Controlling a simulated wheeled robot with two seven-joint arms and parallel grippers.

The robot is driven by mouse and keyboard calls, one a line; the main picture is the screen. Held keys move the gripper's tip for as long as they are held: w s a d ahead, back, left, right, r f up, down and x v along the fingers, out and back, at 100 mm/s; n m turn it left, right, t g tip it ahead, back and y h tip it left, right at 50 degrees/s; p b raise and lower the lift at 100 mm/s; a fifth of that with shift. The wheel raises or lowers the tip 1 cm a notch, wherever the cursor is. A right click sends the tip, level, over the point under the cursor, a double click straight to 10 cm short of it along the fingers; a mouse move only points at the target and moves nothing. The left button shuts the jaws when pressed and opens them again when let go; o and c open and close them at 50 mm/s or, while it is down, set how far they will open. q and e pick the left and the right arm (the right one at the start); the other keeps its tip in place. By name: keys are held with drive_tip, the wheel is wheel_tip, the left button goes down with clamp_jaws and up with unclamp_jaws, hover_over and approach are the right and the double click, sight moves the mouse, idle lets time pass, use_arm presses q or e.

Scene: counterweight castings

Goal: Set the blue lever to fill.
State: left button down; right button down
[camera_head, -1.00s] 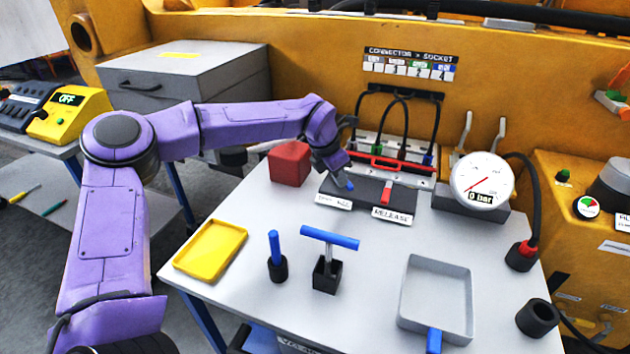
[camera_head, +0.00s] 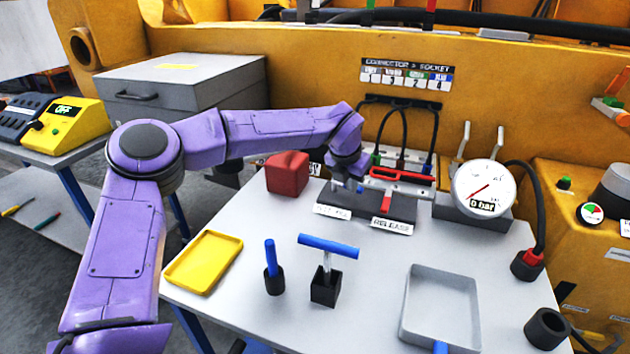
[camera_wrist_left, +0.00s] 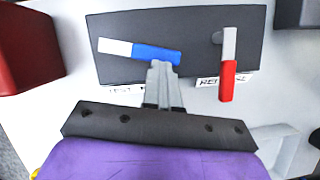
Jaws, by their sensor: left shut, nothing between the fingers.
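The blue lever (camera_wrist_left: 156,52) is on a dark plate (camera_wrist_left: 190,20); in the left wrist view it lies nearly sideways, with its white end at the left and its blue grip at the right. My left gripper (camera_wrist_left: 162,72) is shut and empty, with its fingertips at the near side of the blue grip, touching or very close. In the head view my left gripper (camera_head: 348,181) largely hides the lever. A label below the lever is partly covered by the gripper and not fully readable.
A red-handled lever (camera_wrist_left: 228,80) stands right of the blue one, beside a RELEASE label (camera_head: 391,226). A red block (camera_head: 287,174) is left of the plate. A gauge (camera_head: 483,188) reads 0 bar. A blue T-handle (camera_head: 328,246) and a yellow tray (camera_head: 204,262) stand nearer.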

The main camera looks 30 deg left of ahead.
idle(0.5)
use_arm(q)
drive_tip(key=shift+r, duration=0.2)
drive_tip(key=p+v, duration=0.6)
drive_tip(key=v, duration=0.3)
drive_tip(key=shift+s+r+p, duration=0.15)
drive_tip(key=shift+r+p, duration=0.15)
drive_tip(key=shift+p, duration=0.05)
drive_tip(key=shift+a, duration=0.1)
